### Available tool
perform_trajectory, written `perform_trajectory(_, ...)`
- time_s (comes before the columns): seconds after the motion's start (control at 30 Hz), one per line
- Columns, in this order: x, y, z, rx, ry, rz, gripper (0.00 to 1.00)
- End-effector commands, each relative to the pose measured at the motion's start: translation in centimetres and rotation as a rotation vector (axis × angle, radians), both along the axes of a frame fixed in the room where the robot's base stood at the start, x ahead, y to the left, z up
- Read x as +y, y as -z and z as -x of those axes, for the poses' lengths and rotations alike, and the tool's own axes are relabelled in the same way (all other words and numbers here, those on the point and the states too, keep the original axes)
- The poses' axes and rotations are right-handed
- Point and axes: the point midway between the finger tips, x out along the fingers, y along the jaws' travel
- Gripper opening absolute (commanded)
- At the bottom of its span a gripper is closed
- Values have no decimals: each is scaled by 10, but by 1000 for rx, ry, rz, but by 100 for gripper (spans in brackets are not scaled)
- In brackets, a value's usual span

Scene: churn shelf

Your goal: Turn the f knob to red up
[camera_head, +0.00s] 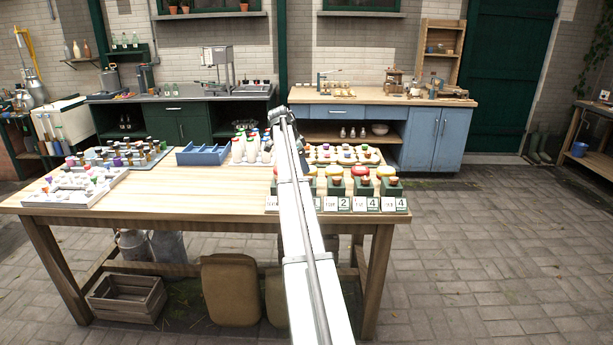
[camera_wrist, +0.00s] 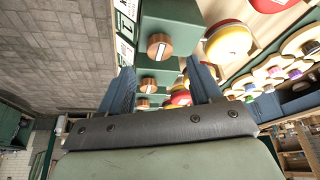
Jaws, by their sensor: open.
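Green boxes (camera_head: 361,188) stand in a row at the front right of the wooden table, with red and yellow round pieces above them and number cards in front. In the wrist view, green boxes (camera_wrist: 180,15) carry round wooden knobs, each with a pale line across its face: a near knob (camera_wrist: 159,46), a middle knob (camera_wrist: 148,85) and a far knob (camera_wrist: 142,103). I cannot read which one is the f knob. My gripper (camera_wrist: 162,85) is open, its two dark blue fingers apart, with the middle and far knobs seen between them. No finger visibly grips a knob. My arm hides the row's left part in the head view.
A tray of small round pieces (camera_head: 343,148) lies behind the row. White bottles (camera_head: 250,152), a blue divided tray (camera_head: 203,153) and a white tray of small parts (camera_head: 75,192) stand farther left. The front middle of the table (camera_head: 190,197) is clear.

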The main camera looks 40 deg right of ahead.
Motion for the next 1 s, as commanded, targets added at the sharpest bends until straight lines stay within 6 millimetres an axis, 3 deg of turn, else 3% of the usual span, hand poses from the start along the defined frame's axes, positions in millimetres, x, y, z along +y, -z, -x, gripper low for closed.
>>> perform_trajectory(0.3, -15, 42, 7, 0, -1, 0, 64)
perform_trajectory(0.8, -20, 53, 8, 0, -1, 0, 64)
perform_trajectory(1.0, -20, 53, 8, 0, -1, 0, 47)
